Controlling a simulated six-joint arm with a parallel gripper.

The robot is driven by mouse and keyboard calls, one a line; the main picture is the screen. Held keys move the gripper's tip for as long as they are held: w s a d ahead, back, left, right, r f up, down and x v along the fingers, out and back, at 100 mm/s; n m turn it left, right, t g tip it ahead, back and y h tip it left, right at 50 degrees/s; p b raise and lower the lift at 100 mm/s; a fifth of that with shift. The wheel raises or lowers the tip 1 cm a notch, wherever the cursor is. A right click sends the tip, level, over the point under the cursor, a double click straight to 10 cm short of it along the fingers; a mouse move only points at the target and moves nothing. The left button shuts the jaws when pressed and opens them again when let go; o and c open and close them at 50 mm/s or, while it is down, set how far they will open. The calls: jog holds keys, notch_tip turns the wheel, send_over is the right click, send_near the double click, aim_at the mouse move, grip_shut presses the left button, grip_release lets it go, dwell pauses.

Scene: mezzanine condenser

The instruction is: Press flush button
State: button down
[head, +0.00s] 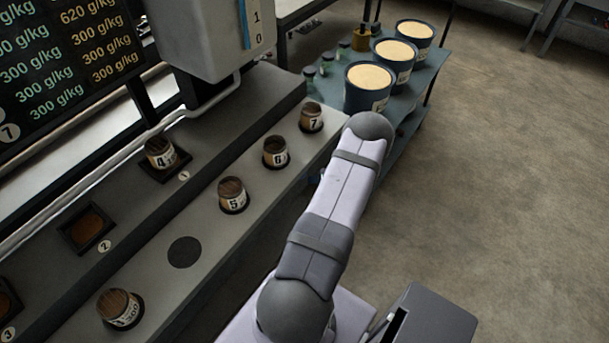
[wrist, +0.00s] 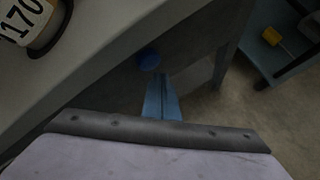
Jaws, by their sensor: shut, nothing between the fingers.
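A round blue button (wrist: 148,58) sits on the dark front face of the bench in the wrist view, under the worktop edge. I take it as the flush button. My gripper (wrist: 161,80) shows as two blue fingers lying together, shut and empty. Their tips point at the front face, just below and slightly right of the button in the picture. I cannot tell whether they touch anything. In the head view my arm hides most of this area; only a small bluish patch shows left of the arm, and I cannot tell what it is.
Numbered jars, including jar 5 (head: 232,194), jar 6 (head: 276,151) and jar 7 (head: 311,117), stand along the bench top (head: 215,258). A blue table (head: 424,73) with tubs, including a near tub (head: 369,91), stands beyond my arm. The floor at right is clear.

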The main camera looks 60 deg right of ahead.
jog(key=shift+w, duration=0.2)
dwell(0.4)
jog(key=shift+w, duration=0.25)
jog(key=shift+w+b, duration=0.35)
jog(key=shift+w, duration=0.1)
dwell(0.8)
jog(key=shift+s, duration=0.9)
jog(key=shift+s, duration=0.15)
jog(key=shift+s, duration=2.35)
